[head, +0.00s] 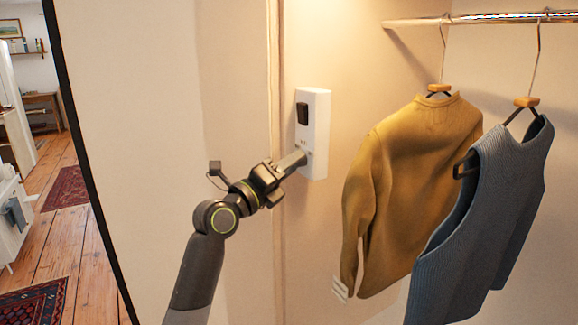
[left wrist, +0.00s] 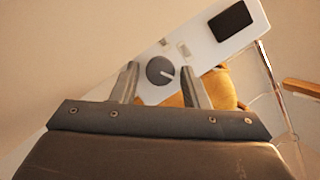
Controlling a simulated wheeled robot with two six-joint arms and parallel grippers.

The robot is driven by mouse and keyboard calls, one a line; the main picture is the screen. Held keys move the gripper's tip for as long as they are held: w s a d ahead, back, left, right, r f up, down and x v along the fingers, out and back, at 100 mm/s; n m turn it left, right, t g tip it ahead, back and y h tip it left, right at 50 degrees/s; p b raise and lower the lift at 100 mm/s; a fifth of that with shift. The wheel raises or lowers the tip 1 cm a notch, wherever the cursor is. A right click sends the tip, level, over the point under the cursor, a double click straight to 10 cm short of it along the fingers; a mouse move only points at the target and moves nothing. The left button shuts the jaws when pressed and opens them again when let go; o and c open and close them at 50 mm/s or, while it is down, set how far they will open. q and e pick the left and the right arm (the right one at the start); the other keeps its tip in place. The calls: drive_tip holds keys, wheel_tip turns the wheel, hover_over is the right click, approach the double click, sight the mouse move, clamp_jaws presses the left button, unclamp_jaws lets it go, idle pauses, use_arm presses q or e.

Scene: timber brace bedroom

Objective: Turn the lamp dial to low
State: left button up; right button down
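The lamp dial is a round dark grey knob (left wrist: 161,71) with a white pointer line, on a white wall panel (head: 320,135). In the left wrist view the pointer points to the right and slightly down. The panel (left wrist: 205,43) lies tilted in that view. My left gripper (head: 301,157) reaches the lower part of the panel. Its fingers (left wrist: 157,72) stand open, one on each side of the dial, with small gaps showing. In the head view the gripper hides the dial. My right gripper is in neither view.
A black rectangle (head: 303,113) sits on the panel's upper part. A mustard sweater (head: 415,185) and a blue-grey vest (head: 485,215) hang from a rail (head: 480,19) to the right. A dark panel edge (head: 88,170) runs down the left, with wooden floor beyond.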

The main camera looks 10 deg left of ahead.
use_arm(q)
drive_tip(key=c, duration=0.7)
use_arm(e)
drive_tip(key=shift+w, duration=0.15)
use_arm(q)
drive_tip(key=shift+n, duration=0.4)
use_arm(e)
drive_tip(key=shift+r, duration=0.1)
use_arm(q)
drive_tip(key=shift+s+d+r+n+g+y+p, duration=0.15)
drive_tip(key=shift+n+y+p, duration=0.3)
drive_tip(key=shift+n, duration=0.7)
drive_tip(key=shift+w+a+n+g+y+p, duration=0.1)
drive_tip(key=shift+n+y+p, duration=0.35)
drive_tip(key=shift+n, duration=0.65)
drive_tip(key=shift+s+d+r+n+g+y+p, duration=0.15)
drive_tip(key=shift+n+y+p, duration=0.3)
drive_tip(key=shift+n, duration=0.7)
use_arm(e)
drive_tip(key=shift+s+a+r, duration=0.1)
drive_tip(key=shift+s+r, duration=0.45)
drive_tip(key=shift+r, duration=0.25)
use_arm(q)
drive_tip(key=shift+w+a, duration=0.1)
drive_tip(key=shift+a, duration=0.05)
drive_tip(key=shift+f, duration=0.1)
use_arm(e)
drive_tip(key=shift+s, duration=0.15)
